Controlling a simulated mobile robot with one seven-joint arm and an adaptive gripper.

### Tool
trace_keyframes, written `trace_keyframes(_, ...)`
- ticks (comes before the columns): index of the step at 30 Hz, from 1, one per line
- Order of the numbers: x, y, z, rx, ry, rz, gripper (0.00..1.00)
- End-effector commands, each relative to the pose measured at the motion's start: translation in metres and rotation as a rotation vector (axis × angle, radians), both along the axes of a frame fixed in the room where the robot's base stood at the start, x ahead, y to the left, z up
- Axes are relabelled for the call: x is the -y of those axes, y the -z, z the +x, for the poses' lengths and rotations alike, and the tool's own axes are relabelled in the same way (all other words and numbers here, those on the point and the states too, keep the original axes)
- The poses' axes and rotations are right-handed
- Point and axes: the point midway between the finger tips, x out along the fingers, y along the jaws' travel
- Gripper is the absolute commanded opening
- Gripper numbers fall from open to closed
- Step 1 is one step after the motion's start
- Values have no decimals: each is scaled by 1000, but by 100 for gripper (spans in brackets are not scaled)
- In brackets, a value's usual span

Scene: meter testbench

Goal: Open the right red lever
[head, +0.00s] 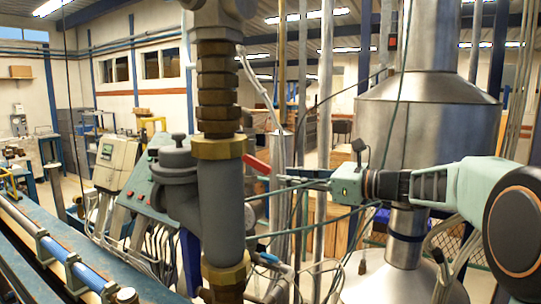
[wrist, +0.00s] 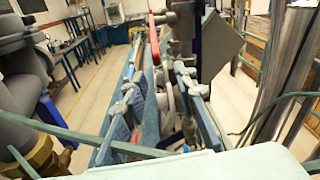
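The red lever (head: 257,164) juts out to the right from behind the thick grey pipe in the head view. In the wrist view, the red lever (wrist: 154,42) stands as a narrow upright strip near the upper middle. My gripper (head: 282,180) reaches in from the right, its fingers pointing left, with the tips just right of the lever's free end. In the wrist view my gripper (wrist: 160,62) has its two fingers apart, and the lever shows between or just beyond the tips. I cannot tell whether they touch it. Only one red lever shows clearly.
The grey pipe (head: 221,205) with brass fittings stands left of my gripper. A large metal tank (head: 428,110) stands behind my arm. Thin vertical pipes (head: 325,120) and green hoses run close around the gripper. A control box (head: 118,160) is at the left.

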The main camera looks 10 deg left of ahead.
Motion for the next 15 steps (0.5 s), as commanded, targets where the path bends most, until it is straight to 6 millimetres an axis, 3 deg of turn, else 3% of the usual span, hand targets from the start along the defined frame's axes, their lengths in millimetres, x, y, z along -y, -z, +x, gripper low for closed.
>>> trace_keyframes(7,2,-14,-7,-95,-47,125,26)
trace_keyframes(15,-41,-15,7,-96,-50,125,26)
